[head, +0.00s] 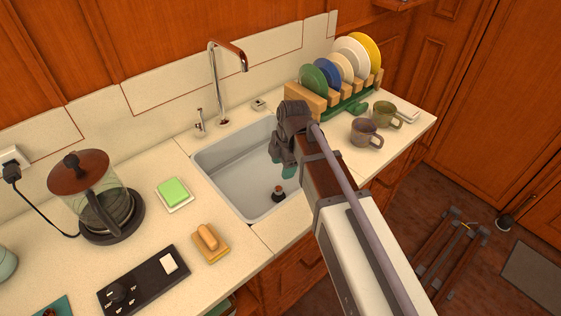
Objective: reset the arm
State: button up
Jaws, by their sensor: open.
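My arm reaches in from the lower right of the head view. My gripper (283,166) points down over the right part of the sink (228,172). It is open, and I see nothing between its fingers. One teal fingertip shows clearly against the basin; the other is partly hidden. The arm hides part of the sink's right side and the counter edge there.
A faucet (216,85) rises behind the sink. A dish rack (350,98) with several plates and two mugs (366,133) (385,113) stand right. A kettle (97,198), green sponge (174,191), brush (208,237) and black panel (143,281) are left.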

jog(key=s+d+m, duration=0.1)
jog(key=d+m, duration=0.1)
jog(key=m, duration=0.1)
jog(key=s+d+r+m+p, duration=0.1)
jog(key=s+d+m, duration=0.1)
jog(key=d+m, duration=0.1)
jog(key=s+d+m, duration=0.2)
jog(key=d+m, duration=0.1)
jog(key=m, duration=0.1)
jog(key=shift+d+r+h+p, duration=0.15)
jog(key=shift+r+h+p, duration=0.15)
jog(key=shift+h, duration=0.1)
jog(key=s+d+m, duration=0.2)
jog(key=m, duration=0.2)
jog(key=s+d+m, duration=0.2)
jog(key=m, duration=0.2)
jog(key=s+d+m+p, duration=0.1)
jog(key=s+d+m, duration=0.1)
jog(key=m, duration=0.2)
jog(key=shift+s+d+r+m+t+h, duration=0.1)
jog(key=shift+d+r+m+t+h, duration=0.15)
jog(key=shift+r+m+t+h, duration=0.15)
